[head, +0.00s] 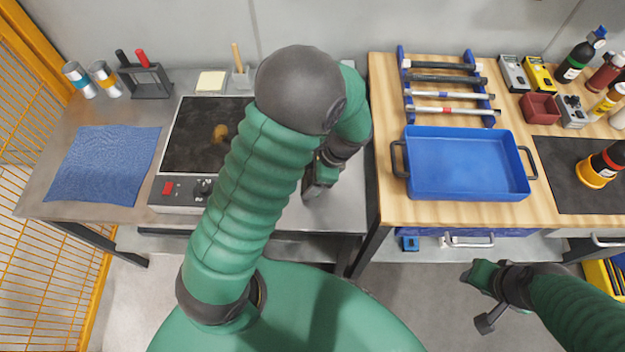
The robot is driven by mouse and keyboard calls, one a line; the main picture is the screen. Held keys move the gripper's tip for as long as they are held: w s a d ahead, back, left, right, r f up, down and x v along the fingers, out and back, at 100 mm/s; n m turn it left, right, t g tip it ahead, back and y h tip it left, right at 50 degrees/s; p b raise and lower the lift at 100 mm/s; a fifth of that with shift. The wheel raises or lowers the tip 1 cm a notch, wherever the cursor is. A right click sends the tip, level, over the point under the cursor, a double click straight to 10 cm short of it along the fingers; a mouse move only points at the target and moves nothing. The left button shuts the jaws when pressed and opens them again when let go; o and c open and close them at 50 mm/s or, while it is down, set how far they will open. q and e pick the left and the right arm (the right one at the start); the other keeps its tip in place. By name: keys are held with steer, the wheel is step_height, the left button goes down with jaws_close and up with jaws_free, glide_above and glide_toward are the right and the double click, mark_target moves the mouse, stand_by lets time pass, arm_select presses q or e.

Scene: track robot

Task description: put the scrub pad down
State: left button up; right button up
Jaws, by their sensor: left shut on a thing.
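My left gripper (318,182) is over the bare metal bench top, right of the hot plate (190,140). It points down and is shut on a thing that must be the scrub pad. The pad is hidden by the gripper and my forearm, so its shape and any contact with the bench cannot be told. The hot plate has a dark top with a brown stain (220,132). My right gripper (484,300) is low at the right, in front of the wooden bench, with its fingers apart and empty.
A blue cloth (105,165) lies at the left. Cans (78,80), a dark rack (146,80), a pale yellow block (211,82) and a brush holder (241,78) line the back. A blue tray (467,130) and a tool rack (448,62) are on the wooden bench (390,205).

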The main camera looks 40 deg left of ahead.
mark_target(310, 176)
arm_select(q)
steer(key=o, duration=0.9)
steer(key=shift+s+a, duration=0.1)
steer(key=shift+a, duration=0.5)
steer(key=shift+o, duration=1.3)
steer(key=shift+s+a, duration=0.1)
steer(key=shift+a, duration=0.05)
steer(key=shift+o, duration=0.8)
steer(key=shift+d, duration=0.2)
steer(key=shift+w+d+r, duration=0.1)
steer(key=shift+w+d, duration=0.1)
steer(key=shift+d, duration=0.8)
steer(key=shift+a+r, duration=0.1)
steer(key=shift+r, duration=0.4)
steer(key=v, duration=0.2)
steer(key=p+v, duration=0.1)
steer(key=a+v, duration=0.1)
steer(key=v, duration=0.1)
steer(key=shift+w+d+r, duration=0.1)
steer(key=shift+w+r, duration=0.15)
steer(key=shift+r, duration=0.15)
steer(key=s+d+r+n+t+h+p, duration=0.2)
steer(key=s+r+n+t+h+p, duration=0.2)
steer(key=n, duration=0.7)
steer(key=shift+s+d+r+n+t+p, duration=0.4)
steer(key=shift+s+r, duration=0.6)
steer(key=shift+r, duration=0.55)
arm_select(e)
step_height(310, 176, up, 6)
steer(key=a, duration=0.1)
